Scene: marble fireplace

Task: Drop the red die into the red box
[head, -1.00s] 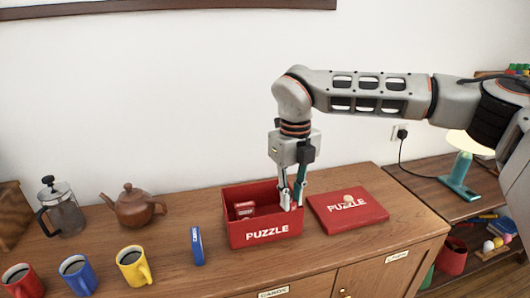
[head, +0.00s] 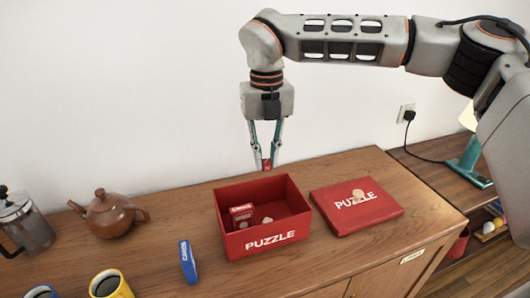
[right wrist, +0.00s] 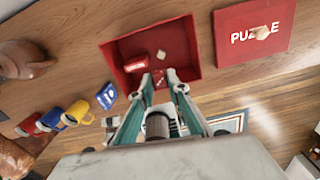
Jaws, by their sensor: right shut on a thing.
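The open red box (head: 262,242), marked PUZZLE, stands on the wooden cabinet. My right gripper (head: 268,163) points down above the box's back edge, clear of it. It is shut on a small red thing, which looks like the red die (head: 266,164); it also shows between the fingertips in the right wrist view (right wrist: 160,82). Inside the box are a red card pack (head: 241,214) and a small pale piece (head: 267,220). My left gripper is in neither view.
The red lid (head: 350,215), with a pale piece on it, lies right of the box. A teapot (head: 108,213), a coffee press (head: 22,225) and mugs (head: 108,286) are further left. Bare wood lies behind the box.

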